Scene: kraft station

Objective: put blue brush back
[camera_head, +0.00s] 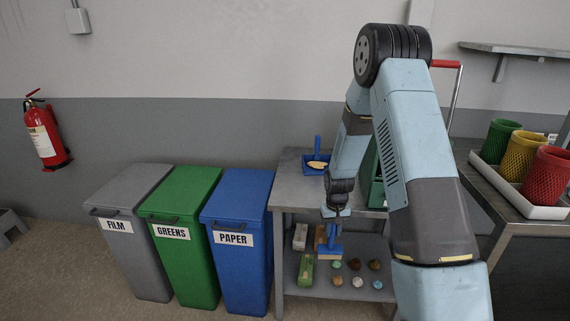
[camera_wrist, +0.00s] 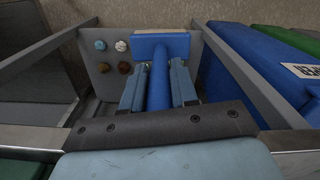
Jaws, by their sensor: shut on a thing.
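The blue brush (camera_head: 331,243) has a blue handle and block with pale bristles below. My gripper (camera_head: 335,219) points down in front of the bench and is shut on the brush's handle. In the wrist view, the fingers of my gripper (camera_wrist: 157,85) stand on either side of the blue handle (camera_wrist: 160,67), and the wide blue head lies beyond them. The brush is at the lower shelf (camera_head: 345,291), near a green brush-like item (camera_head: 305,269) and a pale one (camera_head: 300,236). I cannot tell whether its bristles touch the shelf.
Several small round items (camera_head: 354,264) lie to the right on the lower shelf. Grey, green and blue bins (camera_head: 238,265) stand left of the bench.

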